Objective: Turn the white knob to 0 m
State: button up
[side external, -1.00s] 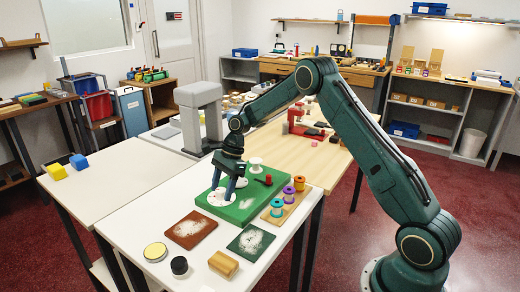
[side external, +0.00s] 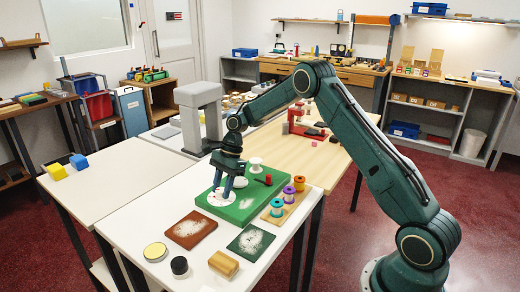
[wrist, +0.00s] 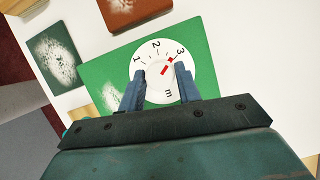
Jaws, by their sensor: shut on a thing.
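The white knob (wrist: 157,76) sits at the middle of a round white dial (side external: 213,201) on a green board (side external: 262,203). In the wrist view the dial shows 1, 2, 3 and an m, and a red mark (wrist: 168,66) points up and right, close to the 3. The 0 cannot be made out. My gripper (wrist: 161,72) points down at the dial with one blue-grey finger on each side of the knob, shut on it. In the side view the fingers of my gripper (side external: 221,193) hide most of the knob.
Another white round piece (side external: 255,164) and a red-handled part (side external: 264,180) are on the board behind. Colored spools on a wooden rack (side external: 291,210) stand at right. A brown swatch (side external: 189,229) and a dark green swatch (side external: 251,240) lie in front.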

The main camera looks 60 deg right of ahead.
jog(key=n+g, duration=0.1)
jog(key=n, duration=0.4)
jog(key=shift+w+g, duration=0.2)
jog(key=shift+g, duration=0.2)
jog(key=n+g+h, duration=0.1)
jog(key=n, duration=0.3)
jog(key=shift+g, duration=0.3)
jog(key=shift+r+n, duration=0.1)
jog(key=shift+n, duration=0.3)
jog(key=o, duration=1)
jog(key=shift+m, duration=0.4)
